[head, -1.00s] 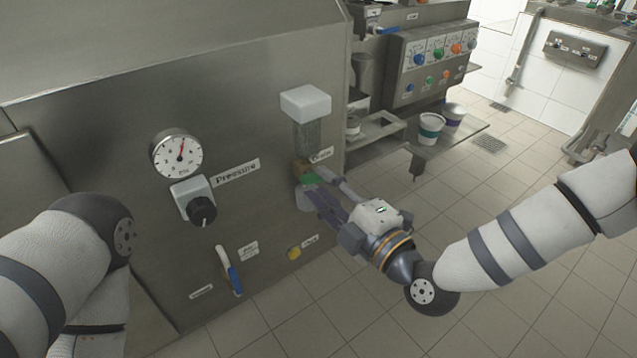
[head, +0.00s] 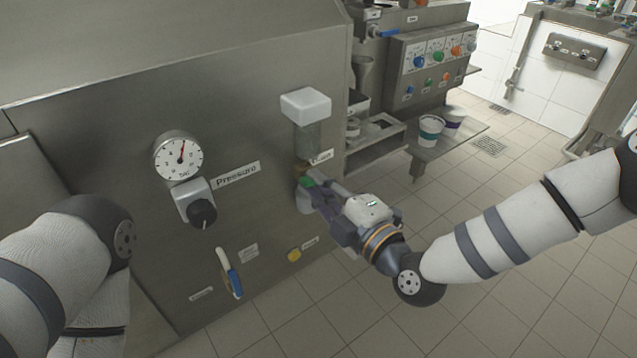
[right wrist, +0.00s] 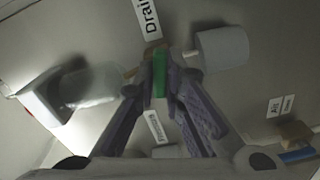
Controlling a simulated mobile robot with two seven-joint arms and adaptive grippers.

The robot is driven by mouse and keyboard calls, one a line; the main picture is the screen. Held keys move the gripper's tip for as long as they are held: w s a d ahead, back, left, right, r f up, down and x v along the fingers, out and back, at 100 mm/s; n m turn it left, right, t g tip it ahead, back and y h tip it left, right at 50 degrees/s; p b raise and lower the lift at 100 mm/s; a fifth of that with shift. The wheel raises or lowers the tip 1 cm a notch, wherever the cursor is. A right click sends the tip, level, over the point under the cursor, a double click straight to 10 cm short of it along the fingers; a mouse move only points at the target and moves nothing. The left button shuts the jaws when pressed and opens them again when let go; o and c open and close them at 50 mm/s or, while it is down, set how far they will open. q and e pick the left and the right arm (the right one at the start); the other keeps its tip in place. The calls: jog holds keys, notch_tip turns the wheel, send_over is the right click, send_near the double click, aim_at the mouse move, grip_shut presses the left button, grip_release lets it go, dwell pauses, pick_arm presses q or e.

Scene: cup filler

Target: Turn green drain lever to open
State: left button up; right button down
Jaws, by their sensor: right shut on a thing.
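The green drain lever (head: 307,182) is on the steel panel, below a white box with a clear tube and beside the Drain label (head: 321,157). My right gripper (head: 313,190) is at the lever and shut on it. In the right wrist view the green lever (right wrist: 159,74) lies between the two fingertips of my right gripper (right wrist: 158,82). The fingers hide part of the lever in the head view. My left arm shows at the left, but its gripper is out of view.
Cups (head: 430,130) stand on a shelf at the right. The floor below my right arm is clear.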

pick_arm(q)
jog(key=shift+w+r+t+p, duration=0.4)
jog(key=shift+w+r+p, duration=0.6)
jog(key=shift+r, duration=0.2)
pick_arm(e)
jog(key=shift+m, duration=7.2)
jog(key=c, duration=1.7)
grip_release()
